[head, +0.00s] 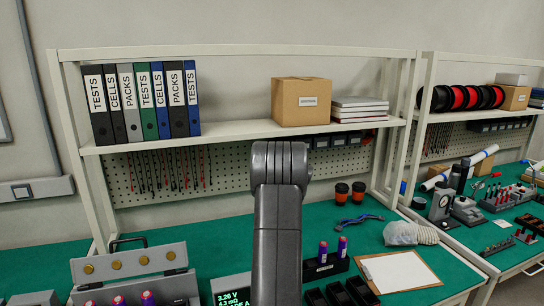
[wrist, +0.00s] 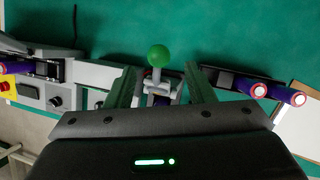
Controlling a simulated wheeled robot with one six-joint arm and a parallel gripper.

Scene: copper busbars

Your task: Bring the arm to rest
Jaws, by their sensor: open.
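My arm (head: 279,210) stands up through the middle of the head view, in front of the shelf and the green bench (head: 250,252). My gripper is outside the head view. In the wrist view my gripper (wrist: 160,72) shows its two greenish fingers spread apart, with nothing held between them. A green ball knob (wrist: 158,55) on a grey lever shows in the gap, beyond the fingers; how far away it is I cannot tell. Purple cells (wrist: 260,90) lie or stand to the right of the fingers, and another cell (wrist: 8,68) is at the left edge.
The shelf (head: 230,129) carries binders, a cardboard box (head: 300,101) and books behind my arm. On the bench are a grey case with gold discs (head: 130,265), a meter display (head: 233,297), two cells (head: 342,246), black bins (head: 340,292) and a clipboard (head: 425,272).

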